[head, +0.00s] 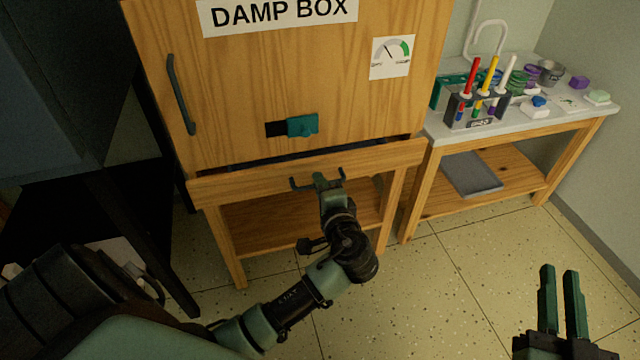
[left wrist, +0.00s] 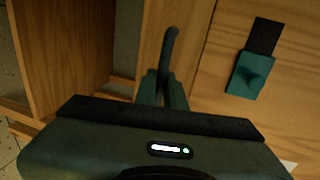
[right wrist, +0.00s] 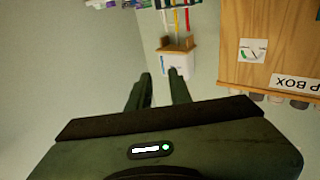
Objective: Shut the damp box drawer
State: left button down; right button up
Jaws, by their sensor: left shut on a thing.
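The damp box (head: 240,90) is a wooden cabinet with a sign, a dial and a closed-looking door. Its drawer (head: 240,183) sits below the door. The drawer front stands out a little, with a dark gap along its top. My left gripper (head: 320,182) is shut on the dark drawer handle (head: 299,185) at the middle of the front. In the left wrist view the handle (left wrist: 170,45) runs between the fingers. My right gripper (head: 562,300) is open and empty, over the floor at lower right, away from the drawer.
A teal sliding latch (head: 303,125) is on the cabinet door, beside a vertical door handle (head: 180,95). A side table (head: 440,128) at right holds a tool rack (head: 475,112) and small pots. A dark cabinet stands at left. The floor (head: 450,270) in front is free.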

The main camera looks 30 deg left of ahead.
dwell(0.9)
